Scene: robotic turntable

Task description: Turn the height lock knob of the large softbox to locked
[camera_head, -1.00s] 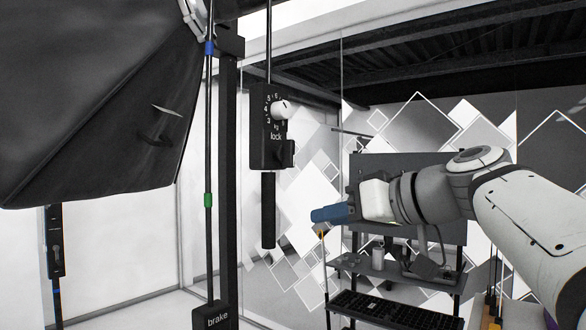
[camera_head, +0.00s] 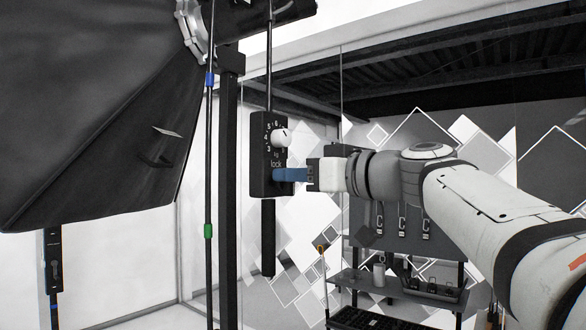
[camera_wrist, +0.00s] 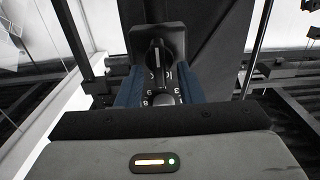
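The lock housing (camera_head: 258,160) is a black box on a vertical rod, with a round white knob (camera_head: 282,137) beside a numbered dial. Below is the word "lock", where my gripper (camera_head: 281,175) reaches in from the right with blue fingers and covers most of the lock knob. In the wrist view the black lock knob (camera_wrist: 158,54) with a white pointer line sits ahead, between the two blue fingers of my gripper (camera_wrist: 160,85). The fingers stand apart on either side; contact is not clear. The large softbox (camera_head: 90,110) fills the upper left of the head view.
Vertical poles (camera_head: 228,200) stand left of the lock housing, and a black cylinder (camera_head: 268,238) hangs below it. A shelf rack (camera_head: 400,285) stands behind my arm. The space right of the housing holds my arm.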

